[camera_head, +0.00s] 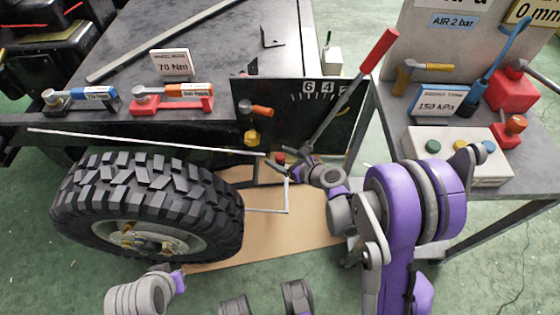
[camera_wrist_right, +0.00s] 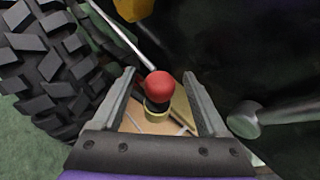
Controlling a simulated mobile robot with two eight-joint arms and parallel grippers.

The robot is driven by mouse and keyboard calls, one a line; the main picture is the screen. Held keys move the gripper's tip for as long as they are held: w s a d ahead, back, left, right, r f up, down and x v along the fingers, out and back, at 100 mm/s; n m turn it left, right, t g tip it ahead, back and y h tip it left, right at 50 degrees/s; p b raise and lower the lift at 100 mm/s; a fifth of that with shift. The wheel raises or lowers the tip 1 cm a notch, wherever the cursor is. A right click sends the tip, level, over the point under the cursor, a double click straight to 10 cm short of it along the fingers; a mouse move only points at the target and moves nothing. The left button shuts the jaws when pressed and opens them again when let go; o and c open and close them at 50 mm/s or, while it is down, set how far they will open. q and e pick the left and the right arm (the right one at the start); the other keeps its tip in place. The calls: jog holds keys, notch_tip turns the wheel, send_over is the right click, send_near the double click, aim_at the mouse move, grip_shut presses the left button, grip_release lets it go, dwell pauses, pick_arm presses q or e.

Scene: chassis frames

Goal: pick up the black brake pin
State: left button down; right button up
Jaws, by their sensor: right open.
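A red round knob (camera_wrist_right: 159,86) on a short dark neck sits in a brass-coloured collar (camera_wrist_right: 155,112) in the right wrist view. It is the part I take for the brake pin; little of its black part shows. In the head view the red knob (camera_head: 279,158) is small, below the black panel and right of the tyre. My right gripper (camera_head: 287,160) is at it. In the wrist view the open fingers (camera_wrist_right: 158,76) stand on either side of the knob, with gaps on both sides.
The large black tyre (camera_head: 140,190) stands close left of the right gripper. A long lever with a red handle (camera_head: 378,50) rises beside the black panel (camera_head: 290,100). A thin pale rod (camera_head: 150,141) runs above the tyre. A grey side table (camera_head: 450,185) stands at right.

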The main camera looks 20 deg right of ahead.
jog(key=shift+c, duration=0.3)
grip_shut()
jog(key=shift+r, duration=0.2)
